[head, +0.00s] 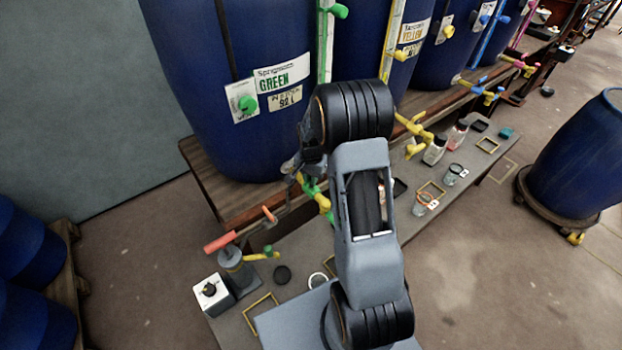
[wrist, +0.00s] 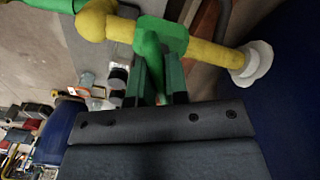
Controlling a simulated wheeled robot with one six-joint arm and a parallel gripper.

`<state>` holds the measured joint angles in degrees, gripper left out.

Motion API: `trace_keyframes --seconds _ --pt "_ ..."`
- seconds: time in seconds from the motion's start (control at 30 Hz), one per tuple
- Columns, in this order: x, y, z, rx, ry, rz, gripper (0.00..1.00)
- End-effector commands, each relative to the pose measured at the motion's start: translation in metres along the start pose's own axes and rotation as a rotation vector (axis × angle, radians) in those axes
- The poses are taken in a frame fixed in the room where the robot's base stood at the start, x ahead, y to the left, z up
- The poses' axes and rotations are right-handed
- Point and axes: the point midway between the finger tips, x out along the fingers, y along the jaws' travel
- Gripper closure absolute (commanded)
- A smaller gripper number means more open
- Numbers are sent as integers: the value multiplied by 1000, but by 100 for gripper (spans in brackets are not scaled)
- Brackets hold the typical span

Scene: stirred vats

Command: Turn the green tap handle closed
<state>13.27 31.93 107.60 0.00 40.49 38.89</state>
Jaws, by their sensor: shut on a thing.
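The green tap handle (wrist: 150,60) is in the upper middle of the wrist view, on a yellow tap pipe (wrist: 210,52) that ends in a white flange (wrist: 257,63). My gripper (wrist: 155,85) is shut on the handle, with one finger on each side of it. In the head view, part of the yellow and green tap (head: 322,200) shows beside my arm, below the blue vat labelled GREEN (head: 235,150). My arm hides much of the tap and the fingertips there.
Several other vats with coloured taps stand to the right, including a yellow tap (head: 415,130). Jars (head: 434,150) and yellow frames stand on the low bench. A red-handled device (head: 220,242) is at the left.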

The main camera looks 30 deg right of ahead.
Motion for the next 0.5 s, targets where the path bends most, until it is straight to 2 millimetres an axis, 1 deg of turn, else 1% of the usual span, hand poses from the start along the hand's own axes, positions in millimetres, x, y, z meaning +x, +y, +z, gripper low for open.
trace_keyframes --seconds 0.2,0.5 --pt "0 0 0 186 1 -1 100" --pt "0 0 0 375 0 0 100"
